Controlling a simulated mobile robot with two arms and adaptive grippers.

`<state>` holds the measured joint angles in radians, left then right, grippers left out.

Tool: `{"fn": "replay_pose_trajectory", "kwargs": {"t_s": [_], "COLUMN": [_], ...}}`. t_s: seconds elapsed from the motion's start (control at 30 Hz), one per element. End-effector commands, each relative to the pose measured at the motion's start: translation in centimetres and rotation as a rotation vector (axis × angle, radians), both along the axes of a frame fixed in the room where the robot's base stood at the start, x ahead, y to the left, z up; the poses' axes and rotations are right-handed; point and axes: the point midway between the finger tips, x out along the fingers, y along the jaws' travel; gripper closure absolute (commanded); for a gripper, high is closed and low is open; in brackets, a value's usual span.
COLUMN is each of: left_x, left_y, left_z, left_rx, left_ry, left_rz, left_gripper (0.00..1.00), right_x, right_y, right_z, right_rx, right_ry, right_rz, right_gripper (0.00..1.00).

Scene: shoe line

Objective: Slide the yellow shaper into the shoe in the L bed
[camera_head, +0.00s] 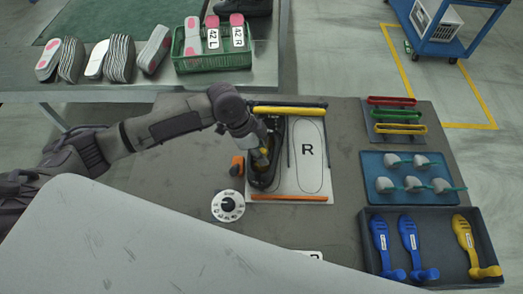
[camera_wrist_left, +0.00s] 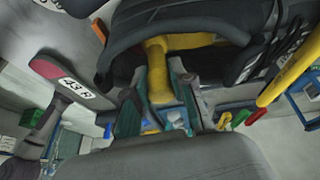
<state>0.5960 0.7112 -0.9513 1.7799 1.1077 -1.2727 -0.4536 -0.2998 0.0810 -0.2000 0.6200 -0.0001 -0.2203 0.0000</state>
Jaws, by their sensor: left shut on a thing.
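A black shoe (camera_head: 263,178) lies in the left bed of the fixture board, beside the bed marked R. My left gripper (camera_head: 260,157) is over the shoe's opening. The left wrist view shows its two green-padded fingers (camera_wrist_left: 158,108) shut on a yellow shaper (camera_wrist_left: 156,62). The shaper's upper part crosses the shoe's dark collar (camera_wrist_left: 175,22). How deep it sits in the shoe is hidden by the collar and gripper. In the head view only a bit of yellow shows at the gripper. My right gripper is not in view.
A dark tray (camera_head: 440,283) at right holds two blue shapers and another yellow one (camera_head: 464,232). A blue mat (camera_head: 401,172) holds grey pieces. A yellow bar (camera_head: 290,110) and orange bar (camera_head: 289,197) edge the board. A size dial (camera_head: 228,206) stands front left.

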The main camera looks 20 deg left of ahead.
Motion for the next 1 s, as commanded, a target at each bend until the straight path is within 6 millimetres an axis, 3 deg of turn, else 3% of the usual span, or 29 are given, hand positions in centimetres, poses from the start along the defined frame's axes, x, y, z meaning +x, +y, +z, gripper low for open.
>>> {"fn": "replay_pose_trajectory", "kwargs": {"t_s": [0.23, 0.27, 0.43, 1.0], "left_x": [-0.01, -0.01, 0.00, -0.01], "left_y": [0.01, 0.01, 0.02, 0.02], "left_z": [-0.02, -0.02, -0.01, -0.02], "left_rx": [0.001, 0.001, 0.000, 0.000], "left_ry": [-0.002, -0.002, -0.001, -0.001], "left_rz": [0.000, 0.001, 0.000, 0.000], "left_gripper": [1.00, 0.73, 0.47, 0.47], "right_x": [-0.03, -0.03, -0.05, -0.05], "right_y": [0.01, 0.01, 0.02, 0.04], "right_z": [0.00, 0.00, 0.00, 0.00], "right_rx": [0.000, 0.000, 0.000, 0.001], "right_ry": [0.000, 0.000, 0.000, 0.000], "right_rz": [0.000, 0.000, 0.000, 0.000], "right_gripper": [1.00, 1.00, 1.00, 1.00]}}
